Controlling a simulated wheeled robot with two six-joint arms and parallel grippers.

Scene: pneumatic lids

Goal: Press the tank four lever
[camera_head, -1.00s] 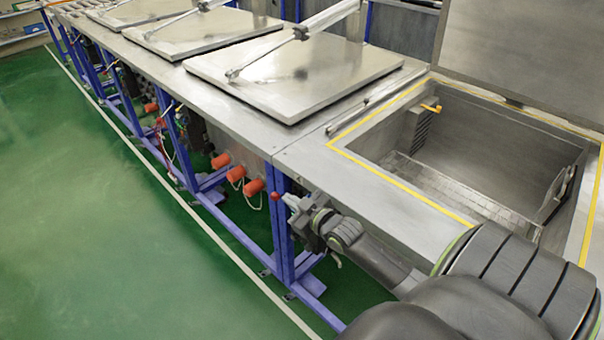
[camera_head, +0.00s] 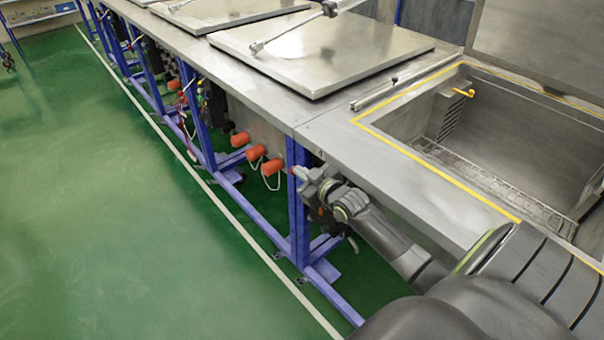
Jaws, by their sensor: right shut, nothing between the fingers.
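My right gripper (camera_head: 310,183) is shut, at the front of the tank line beside a blue frame post, below the table edge. A small red knob (camera_head: 293,171), likely the end of a lever, shows just left of its fingertips. I cannot tell whether they touch, and the rest of the lever is hidden by the gripper. A small mark that looks like a 4 (camera_head: 320,154) is on the table's front edge above. The tank (camera_head: 520,150) at the right stands open, with its lid (camera_head: 540,45) raised behind it. My left gripper is not in view.
Several orange cylindrical fittings (camera_head: 255,153) stick out from the panel left of the gripper. Flat metal lids (camera_head: 320,60) lie closed on the tanks further left. The green floor (camera_head: 120,220) in front is clear, with a white line along the frame.

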